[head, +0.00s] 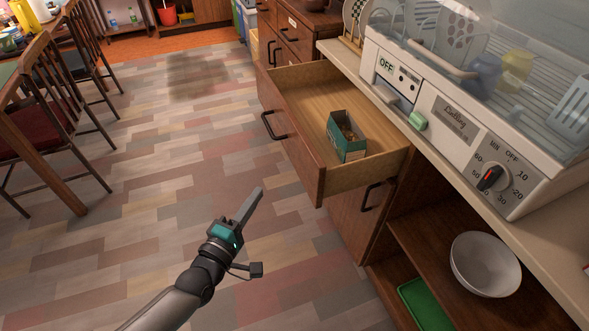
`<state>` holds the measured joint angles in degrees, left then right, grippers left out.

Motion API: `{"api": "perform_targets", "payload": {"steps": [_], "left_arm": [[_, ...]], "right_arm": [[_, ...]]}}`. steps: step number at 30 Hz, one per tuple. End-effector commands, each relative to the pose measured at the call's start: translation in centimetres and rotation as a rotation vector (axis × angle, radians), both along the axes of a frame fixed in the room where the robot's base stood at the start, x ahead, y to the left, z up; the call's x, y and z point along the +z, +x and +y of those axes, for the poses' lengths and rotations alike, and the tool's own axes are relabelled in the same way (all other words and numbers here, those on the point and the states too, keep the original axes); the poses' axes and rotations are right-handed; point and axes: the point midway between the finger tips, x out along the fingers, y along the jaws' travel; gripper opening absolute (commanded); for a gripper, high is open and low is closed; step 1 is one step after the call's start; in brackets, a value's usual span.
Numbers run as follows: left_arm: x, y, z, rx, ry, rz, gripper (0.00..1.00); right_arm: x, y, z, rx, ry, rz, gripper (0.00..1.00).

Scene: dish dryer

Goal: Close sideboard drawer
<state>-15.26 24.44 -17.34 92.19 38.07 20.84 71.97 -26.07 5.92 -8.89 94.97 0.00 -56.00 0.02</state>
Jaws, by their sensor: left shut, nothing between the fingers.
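The sideboard drawer (299,84) is wooden and stands pulled open at the centre right of the head view, sticking out over the floor. A small green box (344,139) with an open top lies inside it near the front right corner. The drawer front (290,125) carries a dark bar handle (273,126). My left gripper (258,192) is shut and empty, above the floor, below and to the left of the drawer front and apart from it. My right gripper is not in view.
A dish dryer (458,125) with dishes stands on the sideboard top. Below, open shelves hold a white bowl (485,263) and a green tray (426,305). Chairs (42,110) stand at the left. The tiled floor (150,190) between them and the sideboard is clear.

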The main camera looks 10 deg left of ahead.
Motion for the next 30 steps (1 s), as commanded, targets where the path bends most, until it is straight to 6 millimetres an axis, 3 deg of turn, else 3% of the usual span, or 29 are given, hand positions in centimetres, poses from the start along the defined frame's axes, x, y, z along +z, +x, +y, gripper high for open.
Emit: {"api": "perform_targets", "payload": {"steps": [8,21,30], "left_arm": [[0.0,3.5,-0.7,0.002,-0.001,-0.004,0.00],[-0.1,10.0,-2.0,0.001,0.001,-0.002,0.00],[0.0,11.6,-4.8,0.001,0.000,0.001,0.00]], "right_arm": [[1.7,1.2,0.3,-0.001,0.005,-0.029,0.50],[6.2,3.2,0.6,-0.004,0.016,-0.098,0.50],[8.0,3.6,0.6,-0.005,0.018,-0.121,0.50]]}}
